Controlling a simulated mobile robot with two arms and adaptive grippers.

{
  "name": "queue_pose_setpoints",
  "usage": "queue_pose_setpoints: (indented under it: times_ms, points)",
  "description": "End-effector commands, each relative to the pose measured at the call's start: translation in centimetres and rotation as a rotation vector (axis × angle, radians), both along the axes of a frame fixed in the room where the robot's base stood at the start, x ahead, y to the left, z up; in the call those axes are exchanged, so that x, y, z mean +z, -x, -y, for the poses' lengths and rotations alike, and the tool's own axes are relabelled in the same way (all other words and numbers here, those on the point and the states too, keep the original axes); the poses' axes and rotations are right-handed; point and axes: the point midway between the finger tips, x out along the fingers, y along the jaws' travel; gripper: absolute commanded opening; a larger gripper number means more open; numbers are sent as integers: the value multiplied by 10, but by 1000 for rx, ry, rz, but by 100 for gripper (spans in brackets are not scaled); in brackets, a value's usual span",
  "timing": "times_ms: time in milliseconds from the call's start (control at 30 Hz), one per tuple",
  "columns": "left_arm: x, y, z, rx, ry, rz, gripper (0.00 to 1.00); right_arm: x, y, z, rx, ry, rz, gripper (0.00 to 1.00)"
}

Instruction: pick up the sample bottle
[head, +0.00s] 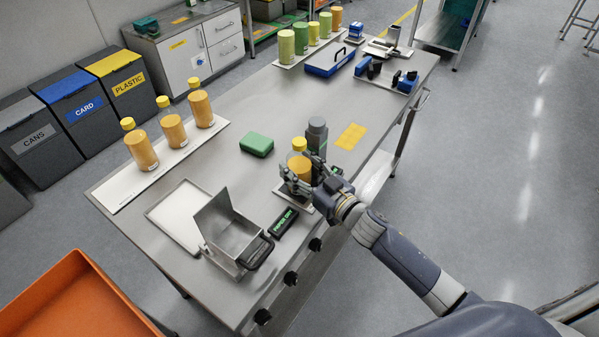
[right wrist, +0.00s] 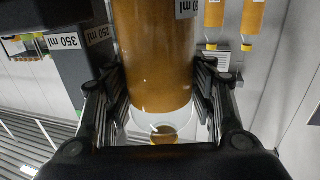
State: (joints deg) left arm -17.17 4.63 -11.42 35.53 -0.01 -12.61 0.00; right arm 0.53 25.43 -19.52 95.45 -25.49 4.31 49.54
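The sample bottle (head: 297,163), with amber contents and a yellow cap, stands upright at the near right edge of the table, beside a grey column. My right gripper (head: 299,181) is at its side, with a finger on each side of it. In the right wrist view the bottle (right wrist: 153,60) fills the middle, with part of an ml label showing. The fingers of my right gripper (right wrist: 160,95) appear to touch both its sides. I cannot tell whether its base is clear of the plate. My left gripper is not in view.
A grey column (head: 317,138) stands close behind the bottle. A green box (head: 257,144), an open metal hopper (head: 233,240) and a dark display (head: 284,222) are nearby. Three amber bottles stand on a white strip (head: 122,194) at left. An orange bin (head: 75,300) is at lower left.

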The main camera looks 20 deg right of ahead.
Motion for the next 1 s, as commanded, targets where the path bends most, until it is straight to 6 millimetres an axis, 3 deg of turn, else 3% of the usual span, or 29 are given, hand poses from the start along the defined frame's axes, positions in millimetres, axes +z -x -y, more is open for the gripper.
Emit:
queue_pose_setpoints:
  times_ms: [67, 367, 667, 1000]
  points:
    - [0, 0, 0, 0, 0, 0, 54, 2, 0, 0, 1, 0, 3, 11]
    - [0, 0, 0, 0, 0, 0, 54, 5, 0, 0, 1, 1, 4, 11]
    - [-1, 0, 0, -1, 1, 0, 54, 39, 0, 0, 3, 3, 9, 11]
    - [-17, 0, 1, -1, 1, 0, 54, 40, 77, -5, 2, -3, -1, 11]
